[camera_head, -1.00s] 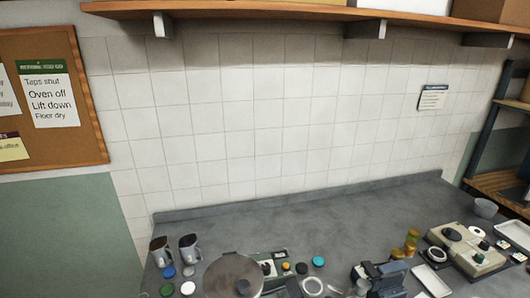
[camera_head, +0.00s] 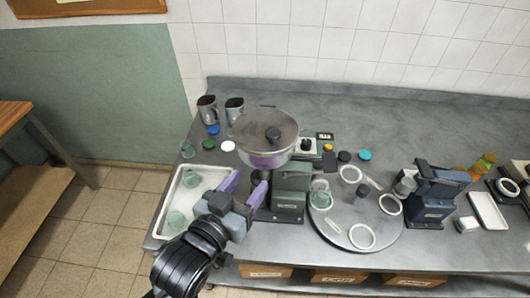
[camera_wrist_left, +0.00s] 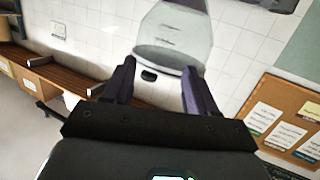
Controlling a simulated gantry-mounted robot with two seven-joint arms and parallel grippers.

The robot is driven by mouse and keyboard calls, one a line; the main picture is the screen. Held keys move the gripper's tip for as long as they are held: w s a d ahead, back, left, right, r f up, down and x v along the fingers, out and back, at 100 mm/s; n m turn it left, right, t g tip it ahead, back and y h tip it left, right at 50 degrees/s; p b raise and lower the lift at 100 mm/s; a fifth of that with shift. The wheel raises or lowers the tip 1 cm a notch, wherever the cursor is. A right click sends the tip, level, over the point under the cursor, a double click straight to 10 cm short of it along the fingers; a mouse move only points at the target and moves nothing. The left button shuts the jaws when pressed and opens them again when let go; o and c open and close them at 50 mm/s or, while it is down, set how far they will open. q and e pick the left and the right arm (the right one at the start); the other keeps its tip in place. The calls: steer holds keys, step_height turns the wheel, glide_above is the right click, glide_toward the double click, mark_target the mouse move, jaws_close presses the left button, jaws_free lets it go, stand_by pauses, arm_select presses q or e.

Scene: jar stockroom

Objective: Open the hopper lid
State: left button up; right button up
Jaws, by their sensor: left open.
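The hopper lid (camera_head: 290,125) is a round metal disc with a black knob (camera_head: 273,133) at its middle. It lies over the clear hopper (camera_head: 262,160), which has purple contents and stands by a dark green machine body (camera_head: 291,190). My left gripper (camera_head: 247,181) is open and empty, its purple fingers in front of the hopper, below the lid and apart from the knob. In the left wrist view, a clear vessel with marks (camera_wrist_left: 176,38), probably the hopper, shows beyond the open fingers. My right gripper is not in view.
A white tray (camera_head: 163,226) with several glass jars lies left of my gripper. Two metal jugs (camera_head: 208,110) stand behind, near coloured lids. A round plate (camera_head: 350,245) with rings and a jar is to the right, beside another dark machine (camera_head: 432,195). The back counter is clear.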

arm_select(q)
steer(key=t+h+b, duration=0.1)
steer(key=t+b, duration=0.1)
glide_toward(270, 139)
steer(key=shift+m, duration=0.5)
steer(key=p+x, duration=0.1)
steer(key=x, duration=1)
steer(key=shift+w+d+r, duration=0.1)
steer(key=shift+w+d, duration=0.05)
steer(key=shift+w, duration=0.15)
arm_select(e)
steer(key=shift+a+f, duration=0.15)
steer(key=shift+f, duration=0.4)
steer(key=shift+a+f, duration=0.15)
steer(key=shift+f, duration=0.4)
arm_select(q)
jaws_close()
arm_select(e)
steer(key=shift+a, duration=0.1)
